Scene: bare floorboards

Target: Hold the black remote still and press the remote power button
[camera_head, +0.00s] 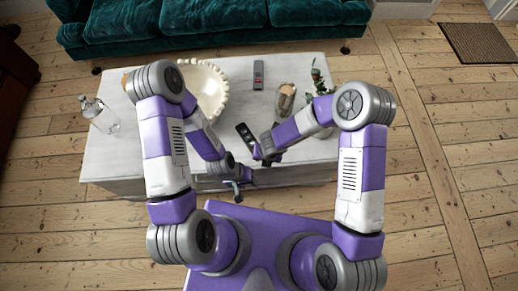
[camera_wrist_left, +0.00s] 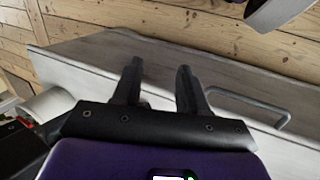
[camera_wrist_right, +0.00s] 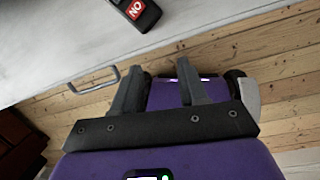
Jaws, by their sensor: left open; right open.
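A black remote (camera_head: 244,132) lies on the white table near its front edge in the head view. The power button cannot be made out.
The white table (camera_head: 130,160) has front handles. On it stand a cream bowl (camera_head: 208,90), a glass bottle (camera_head: 98,114), a grey device (camera_head: 258,74), a brown-filled glass (camera_head: 286,97) and a plant (camera_head: 318,78). A green sofa (camera_head: 210,22) is behind.

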